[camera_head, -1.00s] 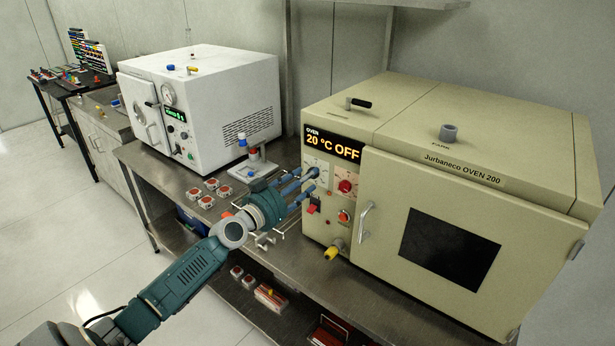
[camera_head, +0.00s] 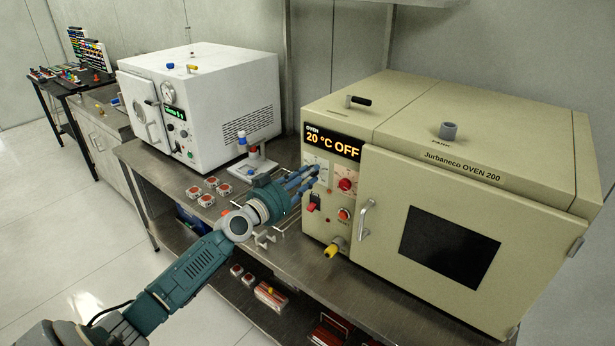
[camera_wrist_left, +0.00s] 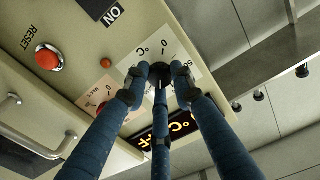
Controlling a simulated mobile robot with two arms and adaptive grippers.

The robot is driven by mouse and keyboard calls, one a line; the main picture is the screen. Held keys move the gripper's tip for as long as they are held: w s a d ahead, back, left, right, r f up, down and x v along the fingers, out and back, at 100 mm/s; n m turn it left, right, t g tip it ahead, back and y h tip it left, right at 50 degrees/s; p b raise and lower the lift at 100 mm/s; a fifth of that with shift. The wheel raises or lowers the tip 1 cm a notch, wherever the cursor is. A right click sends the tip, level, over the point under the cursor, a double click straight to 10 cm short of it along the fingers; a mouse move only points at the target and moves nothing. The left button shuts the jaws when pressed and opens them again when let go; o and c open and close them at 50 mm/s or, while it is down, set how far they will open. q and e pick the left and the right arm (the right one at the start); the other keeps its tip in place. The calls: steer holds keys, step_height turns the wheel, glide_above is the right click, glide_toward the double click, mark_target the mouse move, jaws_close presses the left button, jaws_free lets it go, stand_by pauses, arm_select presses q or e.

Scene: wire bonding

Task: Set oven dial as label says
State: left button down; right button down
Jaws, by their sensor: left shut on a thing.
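The beige oven (camera_head: 480,130) stands on the right of the bench, with its display (camera_head: 333,146) reading "20 °C OFF". The dark temperature dial sits below the display on a white scale plate, which shows "°C" and "0" in the left wrist view (camera_wrist_left: 140,48). My left gripper (camera_head: 314,172) has its blue fingers closed around this dial (camera_wrist_left: 157,78). The fingers cover most of the dial and scale, so I cannot read its setting. A red knob (camera_head: 345,185) is to its right. I cannot make out a label stating a setting. My right gripper is not in view.
Below the dial are a red switch (camera_head: 314,201), a red reset button (camera_head: 344,214) and a yellow-handled fitting (camera_head: 334,248). The oven door handle (camera_head: 364,219) protrudes to the right. A white oven (camera_head: 220,100) and a small stand (camera_head: 253,163) are at left.

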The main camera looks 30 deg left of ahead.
arm_select(q)
steer(key=shift+f+n, duration=0.25)
steer(key=shift+n, duration=0.35)
steer(key=c, duration=1.5)
jaws_free()
steer(key=shift+o, duration=0.2)
steer(key=shift+r, duration=0.1)
steer(key=s+a, duration=0.1)
steer(key=s, duration=1.1)
